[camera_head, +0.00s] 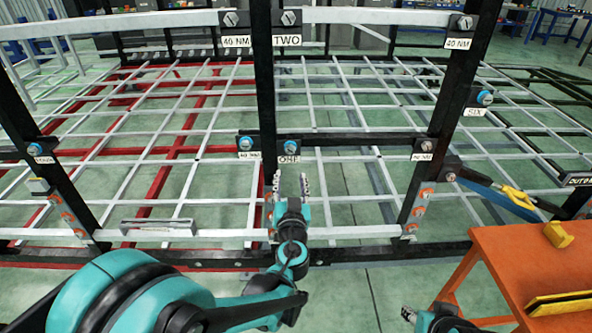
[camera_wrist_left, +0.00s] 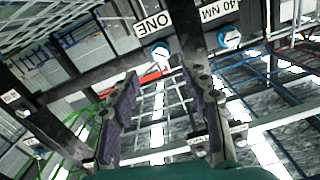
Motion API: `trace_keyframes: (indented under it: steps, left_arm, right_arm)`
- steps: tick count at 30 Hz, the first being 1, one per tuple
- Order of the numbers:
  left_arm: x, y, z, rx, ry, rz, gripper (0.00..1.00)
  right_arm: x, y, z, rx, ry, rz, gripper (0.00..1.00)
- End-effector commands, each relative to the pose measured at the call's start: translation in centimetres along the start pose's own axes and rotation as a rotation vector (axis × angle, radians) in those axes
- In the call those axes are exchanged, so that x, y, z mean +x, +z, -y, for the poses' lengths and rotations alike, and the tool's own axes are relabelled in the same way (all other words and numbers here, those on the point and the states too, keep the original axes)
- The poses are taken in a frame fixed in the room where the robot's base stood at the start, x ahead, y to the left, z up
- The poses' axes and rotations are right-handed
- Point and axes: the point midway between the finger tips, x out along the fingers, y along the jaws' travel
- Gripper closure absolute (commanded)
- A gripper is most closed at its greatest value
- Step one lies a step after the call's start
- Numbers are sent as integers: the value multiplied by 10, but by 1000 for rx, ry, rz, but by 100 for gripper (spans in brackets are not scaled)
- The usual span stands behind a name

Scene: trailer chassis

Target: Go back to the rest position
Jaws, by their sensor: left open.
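My left gripper (camera_head: 291,182) reaches up from the bottom centre of the head view, in front of the black upright post of the chassis frame. Its two fingers are apart with nothing between them. In the left wrist view the open fingers (camera_wrist_left: 158,75) frame empty air. Beyond them are a blue-headed bolt (camera_wrist_left: 160,52) and the label ONE (camera_wrist_left: 155,24). That bolt also shows in the head view (camera_head: 291,147), just above the fingertips. At the bottom edge of the head view, a teal part of my right arm shows; its jaws are not clear.
The black and white chassis frame (camera_head: 350,254) spans the view, with several bolts and labels. An orange table (camera_head: 500,262) stands at the right with a yellow block (camera_head: 558,234). A blue and yellow tool (camera_head: 515,197) sits at the right post. Green floor is clear below the frame.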

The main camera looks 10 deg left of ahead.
Motion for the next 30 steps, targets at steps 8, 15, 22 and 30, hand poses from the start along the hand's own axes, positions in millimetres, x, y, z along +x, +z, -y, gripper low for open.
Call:
trace_keyframes:
  steps: [8,15,22,30]
  left_arm:
    - [-6,2,20,-1,-34,60,53]
    - [-61,37,83,5,-96,391,53]
    - [-155,84,90,-1,61,742,53]
    - [-230,100,60,-24,306,906,53]
  right_arm:
    - [0,0,0,0,0,0,58]
    - [0,0,0,0,0,0,58]
    - [0,0,0,0,0,0,58]
    - [0,0,0,0,0,0,58]
